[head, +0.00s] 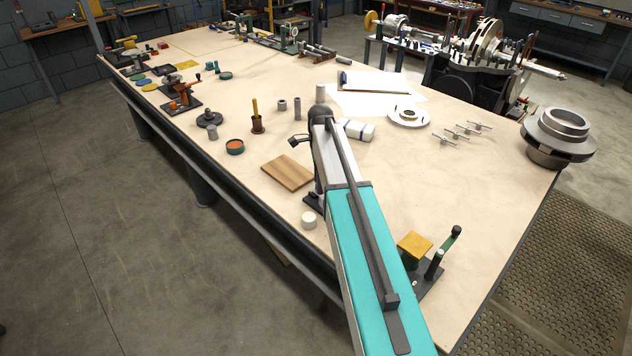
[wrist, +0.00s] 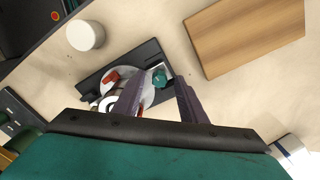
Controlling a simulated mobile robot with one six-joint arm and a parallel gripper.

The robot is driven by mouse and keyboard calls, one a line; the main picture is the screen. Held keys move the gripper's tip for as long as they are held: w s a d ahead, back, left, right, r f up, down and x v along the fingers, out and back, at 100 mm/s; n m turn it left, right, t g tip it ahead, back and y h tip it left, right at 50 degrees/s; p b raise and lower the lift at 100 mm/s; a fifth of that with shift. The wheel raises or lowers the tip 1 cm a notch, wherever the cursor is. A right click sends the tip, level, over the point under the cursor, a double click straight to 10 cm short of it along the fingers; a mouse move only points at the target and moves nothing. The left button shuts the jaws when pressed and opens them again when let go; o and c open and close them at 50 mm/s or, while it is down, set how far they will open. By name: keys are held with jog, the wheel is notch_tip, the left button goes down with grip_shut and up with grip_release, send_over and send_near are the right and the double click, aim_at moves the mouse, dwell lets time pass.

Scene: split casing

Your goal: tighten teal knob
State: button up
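The teal knob (wrist: 160,77) shows in the wrist view, on the right part of a dark base plate (wrist: 148,58). Beside it on the same plate are a red piece (wrist: 111,77) and pale round parts, partly covered by a finger. My gripper (wrist: 159,78) is open, with its two dark fingers apart. In the head view, my arm hides the knob and the fingers; only an edge of the dark plate (head: 312,203) shows.
A white cylinder (wrist: 86,35) and a wooden board (wrist: 246,37) lie either side of the plate. The table's front edge is close.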

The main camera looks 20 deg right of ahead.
dwell(0.3)
notch_tip(320, 180, up, 14)
jog(key=b, duration=0.3)
dwell(0.7)
jog(key=shift+a, duration=0.1)
dwell(0.3)
